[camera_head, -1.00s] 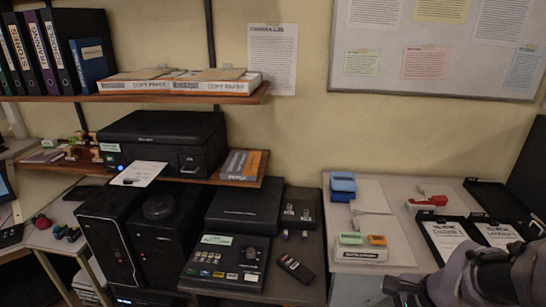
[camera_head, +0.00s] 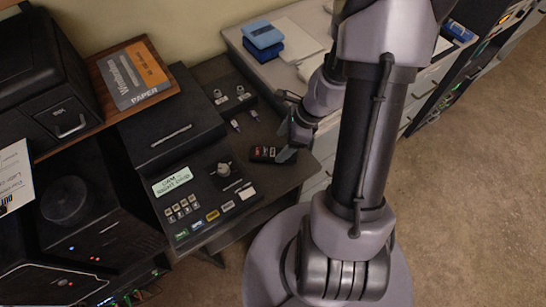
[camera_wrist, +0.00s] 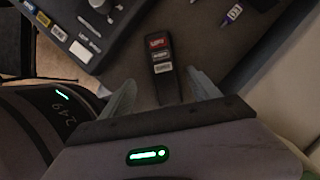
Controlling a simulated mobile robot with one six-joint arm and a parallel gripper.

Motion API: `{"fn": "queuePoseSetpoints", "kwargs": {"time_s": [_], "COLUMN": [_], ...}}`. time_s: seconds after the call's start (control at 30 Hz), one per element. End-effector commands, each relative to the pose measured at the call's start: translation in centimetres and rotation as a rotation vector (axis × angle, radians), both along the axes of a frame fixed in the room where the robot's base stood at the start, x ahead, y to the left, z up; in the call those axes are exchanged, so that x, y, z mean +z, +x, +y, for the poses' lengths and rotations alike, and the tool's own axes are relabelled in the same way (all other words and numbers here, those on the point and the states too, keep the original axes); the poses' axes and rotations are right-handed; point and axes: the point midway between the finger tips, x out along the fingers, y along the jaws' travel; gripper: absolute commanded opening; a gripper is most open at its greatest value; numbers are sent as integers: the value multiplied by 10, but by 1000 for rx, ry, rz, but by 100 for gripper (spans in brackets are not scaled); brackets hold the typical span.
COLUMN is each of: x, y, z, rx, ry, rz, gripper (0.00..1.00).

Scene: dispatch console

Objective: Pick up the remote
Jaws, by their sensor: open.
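The remote is a small dark handset with a red label and a white label. In the head view the remote (camera_head: 265,154) lies on the dark desk near its right edge, partly hidden by my gripper (camera_head: 286,150). In the wrist view the remote (camera_wrist: 161,62) lies with its near end between the two open fingers of my gripper (camera_wrist: 160,82) and its labelled end beyond them. A gap shows on each side of it. I cannot tell the height of the fingers above the desk.
A control console (camera_head: 195,205) with buttons and a knob stands left of the remote. Small plugs or drives (camera_head: 236,124) lie behind it. A pale desk (camera_head: 262,63) with blue boxes (camera_head: 262,36) adjoins at the back right. Floor is open at the right.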

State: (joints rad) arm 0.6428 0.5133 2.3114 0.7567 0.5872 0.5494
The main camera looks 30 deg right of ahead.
Motion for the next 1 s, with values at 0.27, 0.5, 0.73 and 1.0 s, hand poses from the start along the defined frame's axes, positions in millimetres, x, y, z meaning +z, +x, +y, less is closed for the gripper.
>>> {"fn": "queuePoseSetpoints", "kwargs": {"time_s": [0.27,0.5,0.73,1.0], "x": [-40,-53,-53,-53], "y": [10,15,15,15], "z": [4,10,10,10], "rx": [1,0,0,0], "ry": [0,-1,-1,-1], "rz": [0,-1,-1,-1], "gripper": [71,71,38,0]}}
